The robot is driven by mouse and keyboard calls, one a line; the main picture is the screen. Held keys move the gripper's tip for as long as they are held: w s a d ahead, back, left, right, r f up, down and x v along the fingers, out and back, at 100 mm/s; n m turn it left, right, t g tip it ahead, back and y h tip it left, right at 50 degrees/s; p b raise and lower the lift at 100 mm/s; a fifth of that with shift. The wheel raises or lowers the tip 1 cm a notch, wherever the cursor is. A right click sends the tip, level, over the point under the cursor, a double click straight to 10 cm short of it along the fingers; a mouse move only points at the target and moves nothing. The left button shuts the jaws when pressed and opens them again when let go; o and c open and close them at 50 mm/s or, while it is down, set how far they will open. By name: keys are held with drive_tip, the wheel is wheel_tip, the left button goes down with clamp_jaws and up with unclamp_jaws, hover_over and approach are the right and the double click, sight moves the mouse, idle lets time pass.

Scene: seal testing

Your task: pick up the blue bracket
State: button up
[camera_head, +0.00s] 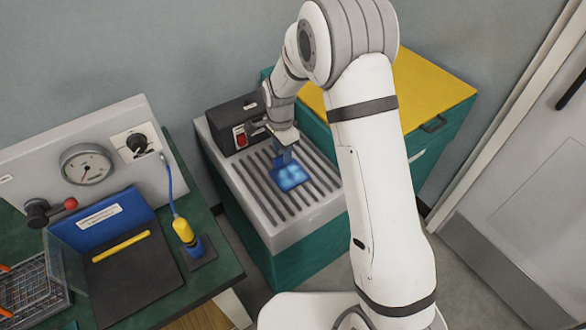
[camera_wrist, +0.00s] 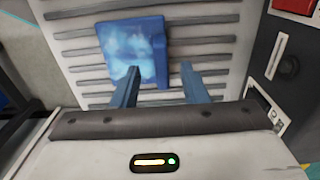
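The blue bracket (camera_head: 291,178) lies on the ribbed grey top of the teal cabinet. In the wrist view, the bracket (camera_wrist: 122,50) has a mottled, shiny flat plate and an upright flange along its right side. My gripper (camera_head: 283,158) points down at the bracket from close above. In the wrist view, my gripper (camera_wrist: 159,67) has its two blue-grey fingers apart. The flange shows between the fingertips, with gaps on both sides. I cannot tell how far down the fingertips reach beside it.
A black box (camera_head: 234,125) with a red switch stands at the back of the ribbed top (camera_head: 262,210). A yellow-topped cabinet (camera_head: 430,85) is at right. A bench at left holds a gauge panel (camera_head: 95,150) and a yellow-blue tool (camera_head: 186,235). The ribbed top's front is clear.

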sight(289, 170)
drive_tip(key=shift+w+f+p, duration=0.15)
drive_tip(key=shift+f, duration=0.75)
drive_tip(key=shift+w+f+p, duration=0.1)
drive_tip(key=shift+f+p, duration=0.05)
drive_tip(key=shift+f, duration=0.75)
drive_tip(key=shift+c, duration=0.4)
clamp_jaws()
drive_tip(key=shift+r, duration=0.1)
